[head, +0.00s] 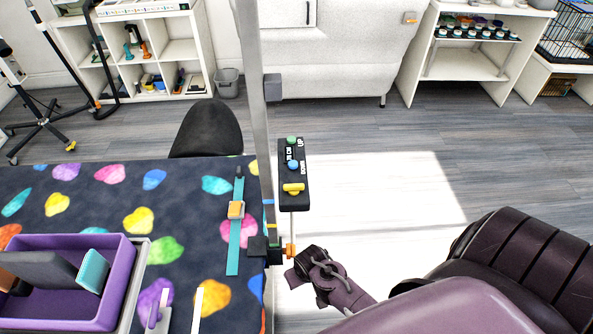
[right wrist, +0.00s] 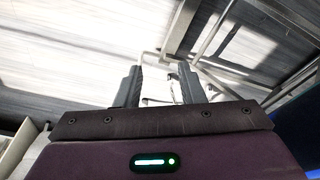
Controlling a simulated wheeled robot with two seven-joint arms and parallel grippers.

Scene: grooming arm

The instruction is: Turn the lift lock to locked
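A black control box (head: 295,172) hangs beside the silver grooming post in the head view. It has a green button (head: 291,140) by "UP", a blue button (head: 293,165) by "DOWN", and a yellow lever (head: 293,188) lying crosswise near its lower end, which looks like the lift lock. Its lock markings are too small to read. My right gripper (head: 300,267) is below the box, close to the orange knob (head: 291,250) at the post's foot; contact cannot be told. In the right wrist view its two fingers (right wrist: 160,85) are apart with nothing clearly between them.
The silver post (head: 256,100) stands at the right edge of the patterned table (head: 190,185). A teal strap (head: 234,250) with an orange buckle lies on it. A purple tray (head: 125,270) is at lower left. Floor right of the box is clear.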

